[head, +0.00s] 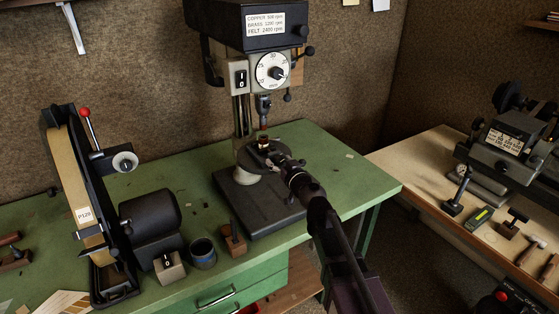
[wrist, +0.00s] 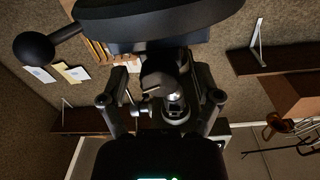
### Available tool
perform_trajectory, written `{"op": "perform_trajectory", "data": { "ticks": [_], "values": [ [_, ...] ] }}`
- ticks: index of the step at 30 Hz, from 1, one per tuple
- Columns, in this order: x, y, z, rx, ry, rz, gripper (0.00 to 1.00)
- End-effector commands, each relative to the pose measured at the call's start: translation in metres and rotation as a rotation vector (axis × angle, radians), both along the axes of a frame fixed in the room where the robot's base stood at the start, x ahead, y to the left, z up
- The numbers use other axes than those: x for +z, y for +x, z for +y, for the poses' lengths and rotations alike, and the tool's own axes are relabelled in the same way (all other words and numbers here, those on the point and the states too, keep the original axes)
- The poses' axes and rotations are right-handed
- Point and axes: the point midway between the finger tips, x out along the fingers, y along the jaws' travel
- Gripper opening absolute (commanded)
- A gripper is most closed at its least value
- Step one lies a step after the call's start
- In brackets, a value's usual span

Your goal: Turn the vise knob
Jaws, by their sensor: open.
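My gripper (head: 272,156) reaches over the drill press table (head: 246,162) in the head view, just below the chuck (head: 263,104). In the wrist view my gripper (wrist: 160,97) is open, with one dark finger on each side. Between the fingers, beyond them, show a dark rounded part and a shiny metal part (wrist: 175,104), probably the chuck. A small dark and brass-coloured piece (head: 264,142) sits by the fingertips in the head view. I cannot make out the vise or its knob for certain; my gripper and arm cover part of the table. I cannot tell whether the fingers touch anything.
The drill press head (head: 266,22) hangs above my gripper; its black ball handle (wrist: 33,47) shows at upper left in the wrist view. Another bench (head: 430,165) stands right.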

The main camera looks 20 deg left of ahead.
Motion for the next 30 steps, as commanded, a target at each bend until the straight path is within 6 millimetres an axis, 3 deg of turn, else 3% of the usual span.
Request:
{"op": "perform_trajectory", "data": {
  "ticks": [7, 8, 15, 16, 30],
  "values": [
    [0.0000, 0.0001, 0.0001, 0.000, 0.000, 0.000, 0.82],
    [0.0000, 0.0001, 0.0001, 0.000, 0.000, 0.000, 0.76],
    [0.0000, 0.0002, -0.0002, -0.001, 0.000, 0.000, 0.05],
    [0.0001, 0.0003, -0.0001, -0.001, 0.000, 0.000, 0.00],
    [0.0003, 0.0008, -0.0002, -0.001, 0.046, 0.053, 0.00]
  ]
}}
